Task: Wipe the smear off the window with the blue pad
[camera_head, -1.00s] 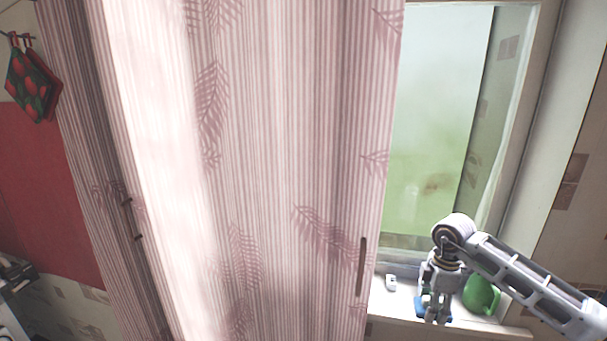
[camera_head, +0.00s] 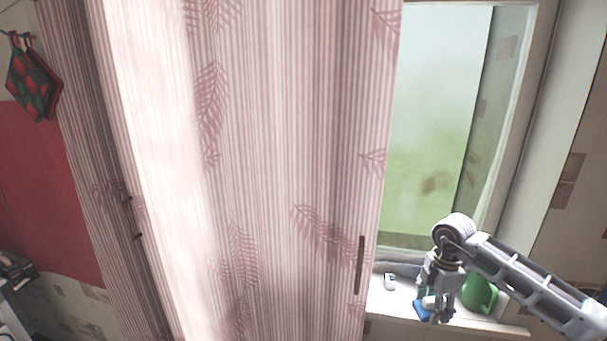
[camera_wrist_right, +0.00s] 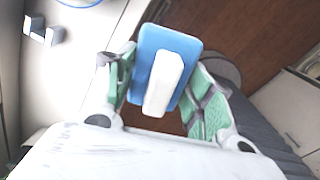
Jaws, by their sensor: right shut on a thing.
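The window (camera_head: 430,100) stands at the right of the head view, partly behind the curtain. A brown smear (camera_head: 434,184) is on the lower part of its pane. My right gripper (camera_head: 433,312) is low at the windowsill, below the smear and apart from the glass. It is shut on the blue pad (camera_head: 421,311), which shows partly behind the fingers. In the right wrist view the blue pad (camera_wrist_right: 149,56) with its white handle (camera_wrist_right: 166,84) sits between the green-lined fingers. My left gripper is not in view.
A pink striped curtain (camera_head: 270,130) fills the middle. On the sill (camera_head: 400,303) are a small white object (camera_head: 389,282) and a green jug (camera_head: 480,294) close beside my right gripper. Potholders (camera_head: 30,80) hang at the far left.

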